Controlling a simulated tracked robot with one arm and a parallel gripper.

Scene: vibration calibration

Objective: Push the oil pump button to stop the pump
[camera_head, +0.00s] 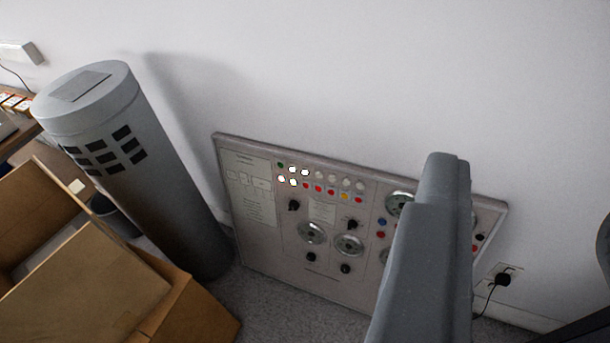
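A grey control panel (262,252) leans against the white wall, tilted in the view. It carries rows of small buttons and lamps (318,188) in red, white, green and yellow, several round gauges (311,232) and black knobs (294,205). Blue and red buttons (381,222) sit right of the middle. I cannot read the labels, so I cannot tell which is the oil pump button. My gripper (447,165) shows as a long grey shape in front of the panel's right part, hiding some of it. Whether its fingers are apart or touch the panel is unclear.
A tall grey cylinder (165,190) stands left of the panel. Open cardboard boxes (95,275) fill the lower left, near a wooden desk (22,135). A black plug (502,279) sits in a wall socket at the right. Grey carpet (275,308) shows before the panel.

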